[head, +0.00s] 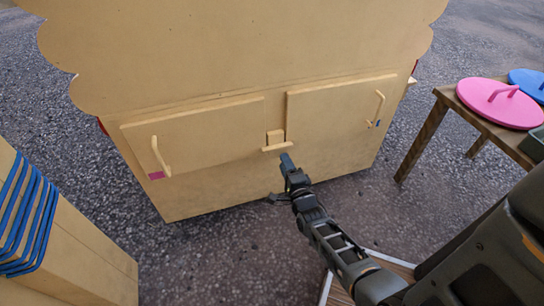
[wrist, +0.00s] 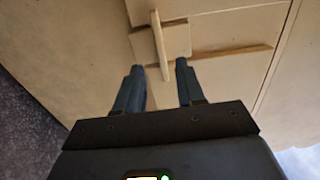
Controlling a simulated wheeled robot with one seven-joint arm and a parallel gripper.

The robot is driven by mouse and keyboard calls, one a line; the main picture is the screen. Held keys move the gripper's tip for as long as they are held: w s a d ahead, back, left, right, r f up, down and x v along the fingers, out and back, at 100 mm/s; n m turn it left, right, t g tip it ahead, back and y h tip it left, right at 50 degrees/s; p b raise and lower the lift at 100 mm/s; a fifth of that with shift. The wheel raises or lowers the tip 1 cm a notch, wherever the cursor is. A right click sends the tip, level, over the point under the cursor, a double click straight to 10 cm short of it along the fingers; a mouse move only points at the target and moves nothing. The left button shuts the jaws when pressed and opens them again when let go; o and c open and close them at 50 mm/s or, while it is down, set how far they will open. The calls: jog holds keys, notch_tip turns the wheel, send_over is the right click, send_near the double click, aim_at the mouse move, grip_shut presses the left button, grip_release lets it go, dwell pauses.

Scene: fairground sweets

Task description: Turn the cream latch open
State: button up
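The cream latch (head: 275,137) is a small block on the front of the cream stall, between two door panels, with a thin horizontal strip just below it. In the wrist view the latch shows as a square plate with a narrow upright bar (wrist: 158,38) standing out from it. A long strip (wrist: 235,52) runs to the right. My gripper (wrist: 160,68) is open, with one dark finger on each side of the bar's lower end. No finger clearly touches the bar. In the head view my gripper (head: 286,160) is just below the latch and partly hides the panel there.
The left door (head: 210,135) has a cream handle and a magenta mark; the right door (head: 335,120) has a handle and a blue mark. A wooden table (head: 440,112) with a pink lid (head: 500,110) stands right. Blue hoops (head: 30,225) hang at left.

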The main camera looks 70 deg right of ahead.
aim_at(278, 149)
jog(key=b+x, duration=0.1)
jog(key=x, duration=0.5)
grip_shut()
dwell(0.3)
